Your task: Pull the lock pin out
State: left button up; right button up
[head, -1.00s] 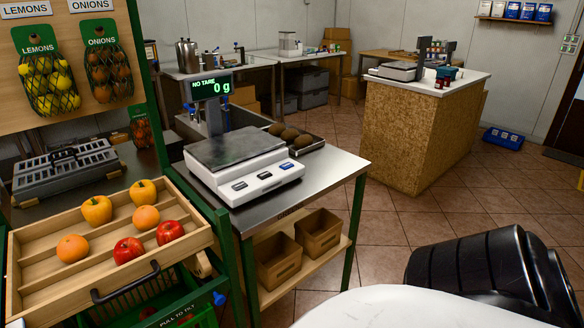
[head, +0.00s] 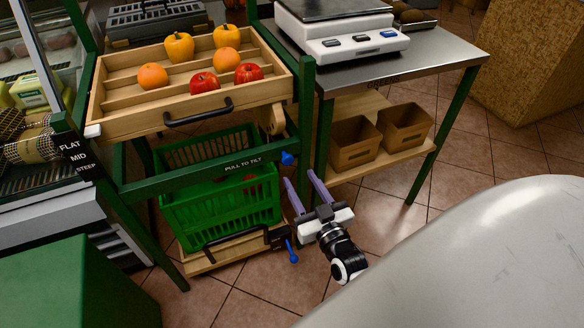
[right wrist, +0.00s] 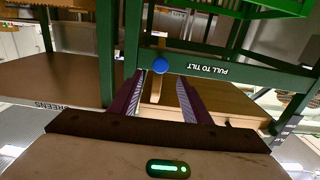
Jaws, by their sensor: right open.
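A lock pin with a round blue knob (head: 287,158) sticks out of the right side of the green stand's frame, below the tilting fruit tray (head: 112,126). In the right wrist view the blue knob (right wrist: 160,65) shows between the tips of my fingers, near the "PULL TO TILT" rail. My right gripper (head: 297,178) is open, its two purple fingers pointing up toward the knob from just below and in front of it. I cannot tell whether the fingers touch the knob. My left gripper is not in view.
A green crate (head: 220,212) stands under the tray, with a blue-handled lever (head: 290,250) at lower right. A steel table (head: 440,62) with a scale (head: 345,45) stands to the right, over two cardboard bins (head: 355,155).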

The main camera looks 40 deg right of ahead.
aim_at(288, 161)
jog(key=x, duration=0.6)
jog(key=shift+w+b, duration=0.35)
jog(key=shift+b, duration=0.05)
grip_shut()
